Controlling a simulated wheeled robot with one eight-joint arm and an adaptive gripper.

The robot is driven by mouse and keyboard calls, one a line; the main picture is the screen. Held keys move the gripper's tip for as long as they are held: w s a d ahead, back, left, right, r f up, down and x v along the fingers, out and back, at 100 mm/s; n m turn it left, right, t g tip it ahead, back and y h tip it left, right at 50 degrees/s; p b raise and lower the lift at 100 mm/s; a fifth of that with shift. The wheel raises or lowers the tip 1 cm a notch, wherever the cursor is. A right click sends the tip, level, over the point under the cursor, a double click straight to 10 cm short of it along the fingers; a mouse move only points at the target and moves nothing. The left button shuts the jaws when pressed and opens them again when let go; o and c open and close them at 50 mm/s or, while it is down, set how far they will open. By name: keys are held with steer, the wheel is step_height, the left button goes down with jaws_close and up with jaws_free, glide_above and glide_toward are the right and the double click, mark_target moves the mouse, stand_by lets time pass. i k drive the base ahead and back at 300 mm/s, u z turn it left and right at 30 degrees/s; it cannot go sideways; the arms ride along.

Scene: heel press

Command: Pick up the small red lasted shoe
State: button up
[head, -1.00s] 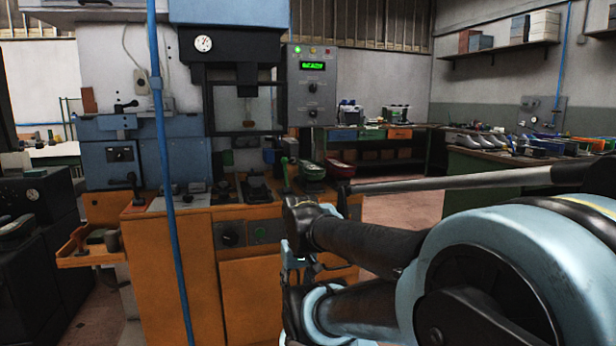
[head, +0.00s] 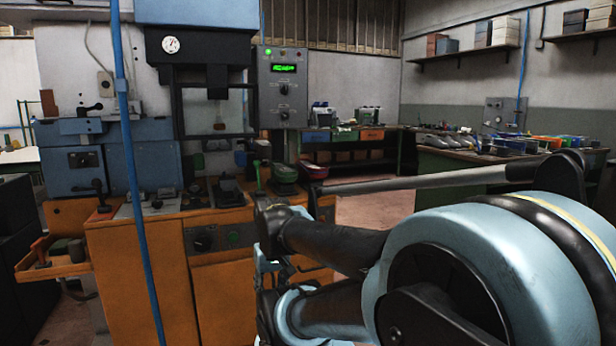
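A small red thing (head: 315,170) lies at the right end of the orange machine bench, partly hidden behind a dark green piece (head: 284,173). It is too small and covered for me to tell whether it is the red lasted shoe. No other red shoe stands out. My arm fills the lower right of the head view, and its dark links reach left in front of the bench. My gripper's fingertips cannot be made out in this view.
The orange press bench (head: 150,250) stands ahead, with levers on top and a side shelf (head: 55,264) at its left. A blue pole (head: 130,170) stands in front. A green table (head: 440,185) with shoes and tools is at the right. Open floor (head: 365,205) lies between.

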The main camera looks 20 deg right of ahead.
mark_target(308, 168)
steer(key=z, duration=0.65)
steer(key=i, duration=0.7)
steer(key=z, duration=1)
